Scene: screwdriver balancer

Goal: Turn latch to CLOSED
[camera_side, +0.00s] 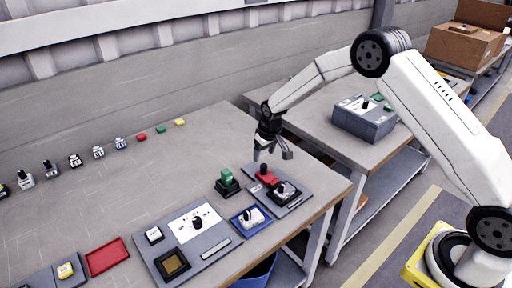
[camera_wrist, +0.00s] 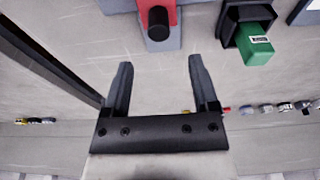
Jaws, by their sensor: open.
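A red lever with a black knob (camera_side: 265,173), which looks like the latch, sits on a dark grey plate (camera_side: 296,199) near the table's right end. In the wrist view the red part with its black knob (camera_wrist: 158,22) is at the top centre, partly cut off by the frame edge. No OPEN or CLOSED marking can be read. My gripper (camera_side: 272,156) is above the table, just behind the latch and apart from it. In the wrist view its two fingers (camera_wrist: 160,62) are spread with nothing between them, and the knob lies beyond the fingertips.
A green block in a black holder (camera_side: 228,183) stands left of the latch. A metal piece on a black base (camera_side: 284,190) and a blue tray (camera_side: 247,221) are close in front. A panel with a black knob (camera_side: 196,222) lies farther left. Small items line the back; the table's middle is bare.

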